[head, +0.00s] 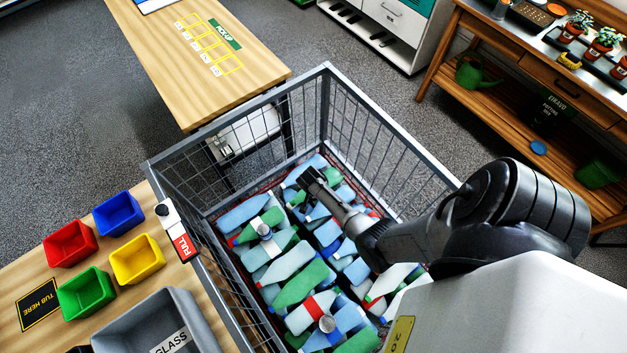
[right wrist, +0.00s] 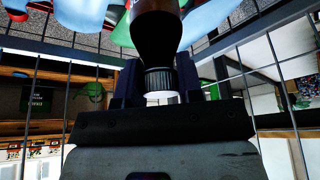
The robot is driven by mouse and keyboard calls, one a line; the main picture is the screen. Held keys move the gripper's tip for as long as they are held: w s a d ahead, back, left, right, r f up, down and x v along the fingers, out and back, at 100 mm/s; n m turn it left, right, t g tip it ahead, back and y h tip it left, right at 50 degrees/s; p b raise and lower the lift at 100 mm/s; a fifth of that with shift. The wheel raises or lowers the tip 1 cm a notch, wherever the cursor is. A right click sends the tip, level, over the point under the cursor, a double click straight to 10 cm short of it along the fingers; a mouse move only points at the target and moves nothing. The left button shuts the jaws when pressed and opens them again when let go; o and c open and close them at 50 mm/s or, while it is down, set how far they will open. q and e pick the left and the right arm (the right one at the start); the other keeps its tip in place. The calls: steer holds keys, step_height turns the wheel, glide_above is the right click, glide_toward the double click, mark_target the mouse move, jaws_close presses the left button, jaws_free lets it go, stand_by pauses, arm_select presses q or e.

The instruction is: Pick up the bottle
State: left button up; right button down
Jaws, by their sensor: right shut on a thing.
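My right arm reaches down into a wire-mesh cage (head: 335,95) full of bottles in the head view. My right gripper (head: 310,178) is low among them. In the right wrist view, the right gripper (right wrist: 160,90) is shut on a dark bottle (right wrist: 158,35), with its fingers on either side of the ribbed black neck end. In the head view I cannot make out the held bottle apart from the gripper. Blue, green and white bottles (head: 300,285) lie jumbled below and around.
The cage's mesh walls stand on all sides of the arm. A table (head: 20,285) at left carries red (head: 70,243), blue (head: 119,214), yellow (head: 138,259) and green (head: 86,294) tubs and a grey GLASS bin (head: 205,325). A pickup table (head: 160,75) stands behind.

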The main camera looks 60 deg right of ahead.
steer(key=r, duration=0.1)
steer(key=s+r+p, duration=0.1)
steer(key=r, duration=0.1)
steer(key=s+r, duration=0.1)
steer(key=shift+s+a+r+p, duration=0.1)
steer(key=shift+a+r+p, duration=0.1)
steer(key=shift+a+p, duration=0.15)
steer(key=s+a+r+p, duration=0.25)
steer(key=s+r, duration=0.25)
steer(key=s, duration=0.3)
step_height(320, 180, up, 16)
steer(key=p, duration=1.8)
steer(key=shift+s+a+p, duration=0.25)
steer(key=shift+s+p, duration=0.1)
steer(key=shift+s, duration=0.1)
steer(key=shift+r, duration=0.1)
